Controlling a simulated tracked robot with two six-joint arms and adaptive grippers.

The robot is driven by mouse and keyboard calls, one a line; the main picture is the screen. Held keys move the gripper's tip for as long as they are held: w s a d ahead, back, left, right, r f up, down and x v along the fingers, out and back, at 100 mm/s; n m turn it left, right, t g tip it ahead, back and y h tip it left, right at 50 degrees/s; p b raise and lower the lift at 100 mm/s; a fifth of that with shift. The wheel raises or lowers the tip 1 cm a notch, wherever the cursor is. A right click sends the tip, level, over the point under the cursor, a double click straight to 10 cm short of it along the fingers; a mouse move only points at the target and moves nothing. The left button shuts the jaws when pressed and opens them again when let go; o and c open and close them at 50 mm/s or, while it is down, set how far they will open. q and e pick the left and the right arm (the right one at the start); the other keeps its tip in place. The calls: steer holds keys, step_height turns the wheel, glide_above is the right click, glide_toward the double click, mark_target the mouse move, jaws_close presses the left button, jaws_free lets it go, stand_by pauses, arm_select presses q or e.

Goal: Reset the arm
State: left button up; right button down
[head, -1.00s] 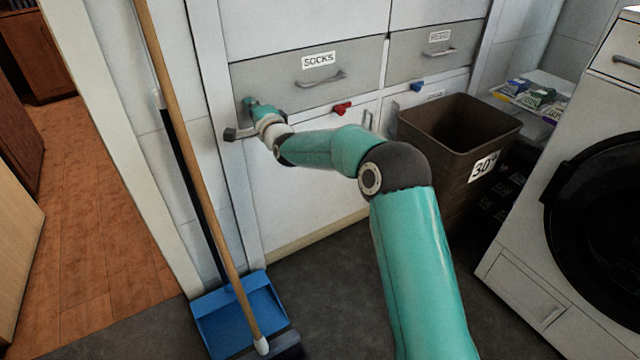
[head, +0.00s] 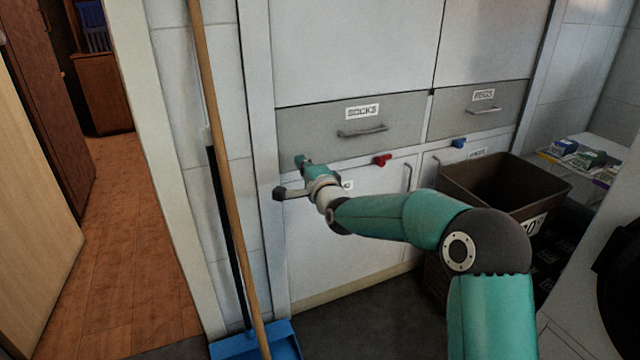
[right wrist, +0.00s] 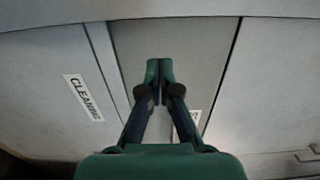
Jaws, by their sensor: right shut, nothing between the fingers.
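My right arm, teal and grey, reaches in from the lower right of the head view. My right gripper (head: 302,161) is at its far end, in front of the left end of the grey drawer (head: 395,114) labelled SOCKS. In the right wrist view the same gripper (right wrist: 160,72) shows its two teal fingertips together, shut with nothing between them. Grey and pale cabinet panels lie beyond the fingertips, one with a CLEANING label (right wrist: 84,97). I cannot tell whether the fingertips touch a panel. My left gripper is not in view.
A broom's wooden handle (head: 222,130) and a blue dustpan (head: 285,341) are on the left. A washing machine (head: 585,265) is at the right edge. Wooden floor (head: 145,240) lies open at left.

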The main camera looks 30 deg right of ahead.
steer(key=s, duration=0.7)
steer(key=s+a+f+n+g+y, duration=0.15)
steer(key=a+f, duration=0.25)
steer(key=f, duration=0.6)
steer(key=s+a+f+n+g+y, duration=0.1)
steer(key=s+a+f+g, duration=0.25)
steer(key=f, duration=0.55)
steer(key=s+a+f+n+g+y, duration=0.15)
steer(key=a+f, duration=0.35)
steer(key=f, duration=0.5)
steer(key=s+a+f+n+g+y, duration=0.1)
steer(key=s+a+f+n+g, duration=0.3)
steer(key=s+f, duration=0.55)
steer(key=s+a+f+n+g+y, duration=0.1)
steer(key=s+a+f+n+g, duration=0.3)
steer(key=s, duration=1)
steer(key=s+a+f+n+g, duration=0.2)
steer(key=s+n+g, duration=0.15)
steer(key=s, duration=0.25)
step_height(320, 180, up, 38)
steer(key=n+p, duration=0.2)
steer(key=p, duration=3.6)
steer(key=shift+w+t, duration=0.2)
steer(key=shift+t, duration=0.2)
steer(key=shift+r, duration=0.1)
